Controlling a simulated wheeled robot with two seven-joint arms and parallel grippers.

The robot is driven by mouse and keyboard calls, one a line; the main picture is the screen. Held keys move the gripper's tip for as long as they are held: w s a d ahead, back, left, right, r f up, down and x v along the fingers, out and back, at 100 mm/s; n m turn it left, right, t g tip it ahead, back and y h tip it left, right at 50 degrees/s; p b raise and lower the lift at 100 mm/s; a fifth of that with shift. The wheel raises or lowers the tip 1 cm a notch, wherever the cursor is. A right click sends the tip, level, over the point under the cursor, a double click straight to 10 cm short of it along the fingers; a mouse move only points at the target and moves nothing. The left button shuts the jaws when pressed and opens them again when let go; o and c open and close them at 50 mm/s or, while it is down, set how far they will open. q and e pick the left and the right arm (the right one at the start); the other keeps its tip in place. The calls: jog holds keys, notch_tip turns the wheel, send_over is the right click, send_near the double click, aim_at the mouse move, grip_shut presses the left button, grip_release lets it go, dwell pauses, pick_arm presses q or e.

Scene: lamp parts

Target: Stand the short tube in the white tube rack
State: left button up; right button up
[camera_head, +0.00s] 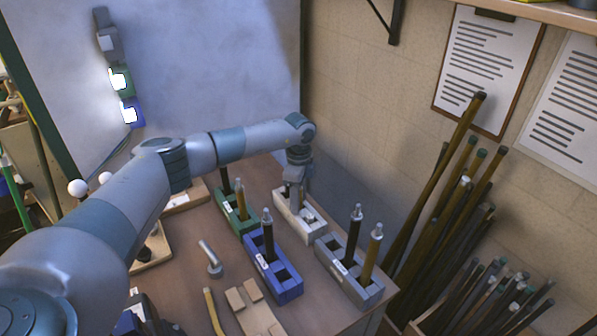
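The white tube rack (288,224) stands on the table between the green rack and the grey rack. My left arm reaches in from the left, and my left gripper (296,186) points down over the back part of the white rack. A thin brownish piece shows at its fingertips, at the rack. It may be the short tube, but I cannot tell whether the fingers hold it or how deep it sits. The front part of the white rack shows empty slots. My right gripper is not in view.
A green rack (226,209), a blue rack (288,288) and a grey rack (367,295) hold upright dark or brass tubes close by. A silver bent part (209,257), a brass tube (213,312) and wooden blocks (253,312) lie in front. The wall stands behind.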

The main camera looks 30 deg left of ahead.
pick_arm(q)
jog(key=r+b, duration=0.1)
jog(key=r, duration=0.3)
jog(key=r+b, duration=0.1)
jog(key=r, duration=0.2)
jog(key=shift+w+a+r, duration=0.1)
jog(key=shift+w+r, duration=0.1)
jog(key=shift+r, duration=0.2)
notch_tip(320, 180, up, 10)
jog(key=b, duration=0.2)
jog(key=shift+f, duration=0.2)
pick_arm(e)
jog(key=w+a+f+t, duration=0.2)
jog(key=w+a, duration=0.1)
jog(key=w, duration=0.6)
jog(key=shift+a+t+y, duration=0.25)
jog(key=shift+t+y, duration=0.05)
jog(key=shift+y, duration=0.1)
